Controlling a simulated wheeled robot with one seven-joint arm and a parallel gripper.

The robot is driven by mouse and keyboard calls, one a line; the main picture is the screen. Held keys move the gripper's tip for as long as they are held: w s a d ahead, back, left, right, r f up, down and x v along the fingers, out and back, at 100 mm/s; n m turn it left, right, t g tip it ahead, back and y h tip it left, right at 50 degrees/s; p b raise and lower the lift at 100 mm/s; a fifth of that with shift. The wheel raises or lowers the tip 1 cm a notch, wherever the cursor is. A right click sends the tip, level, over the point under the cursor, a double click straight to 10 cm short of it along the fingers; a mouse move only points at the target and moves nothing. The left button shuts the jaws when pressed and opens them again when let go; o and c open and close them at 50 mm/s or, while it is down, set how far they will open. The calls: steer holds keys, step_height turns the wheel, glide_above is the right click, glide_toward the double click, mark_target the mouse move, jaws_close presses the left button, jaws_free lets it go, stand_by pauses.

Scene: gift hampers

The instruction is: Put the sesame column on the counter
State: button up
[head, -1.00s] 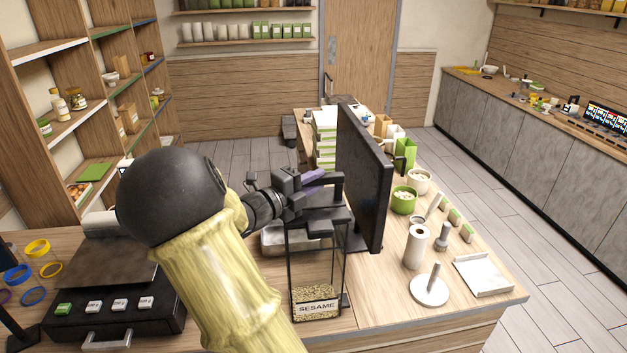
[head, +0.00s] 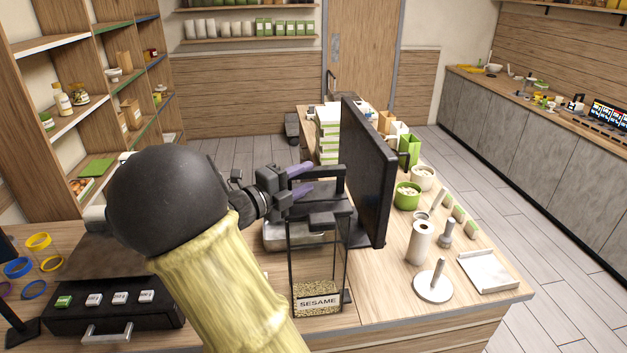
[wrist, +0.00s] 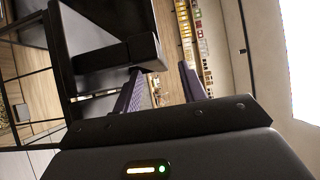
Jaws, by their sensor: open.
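The sesame column (head: 318,262) is a tall clear container with a black frame, a black top and a handle, and a "SESAME" label over a low layer of seeds. It stands upright on the wooden counter (head: 385,300), left of the black screen. My gripper (head: 312,180) is open, with its purple fingers at the height of the column's top. In the wrist view the open fingers (wrist: 160,92) show beside the column's black top and handle (wrist: 105,50). Nothing shows held between the fingers. I cannot tell whether a finger touches the handle.
A black screen (head: 368,170) stands close to the right of the column. A metal device (head: 285,234) sits behind it. A black box with a handle (head: 110,310) is at left. A paper roll (head: 420,243), a round stand (head: 433,285) and green bowl (head: 406,195) are at right.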

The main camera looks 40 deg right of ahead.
steer(key=a+b, duration=0.2)
steer(key=a, duration=0.6)
steer(key=shift+s+b, duration=0.15)
steer(key=shift+b, duration=0.25)
steer(key=shift+d, duration=0.1)
steer(key=w+a+f+n+t+y, duration=0.3)
steer(key=w+f+n+t+y, duration=0.25)
steer(key=w+n+t, duration=0.5)
steer(key=s+a+f+n+y, duration=0.3)
steer(key=a+f+n+y, duration=0.4)
steer(key=n, duration=0.4)
steer(key=s+a+f+n+g+y, duration=0.2)
steer(key=s+a+f+n+g, duration=0.1)
steer(key=s+n, duration=0.4)
steer(key=s+a+f+n+g+y, duration=0.3)
steer(key=s+a+f+n+g, duration=0.1)
steer(key=s, duration=0.8)
steer(key=f+n+g, duration=0.1)
steer(key=f+n, duration=0.1)
steer(key=n, duration=0.1)
steer(key=shift+a, duration=0.25)
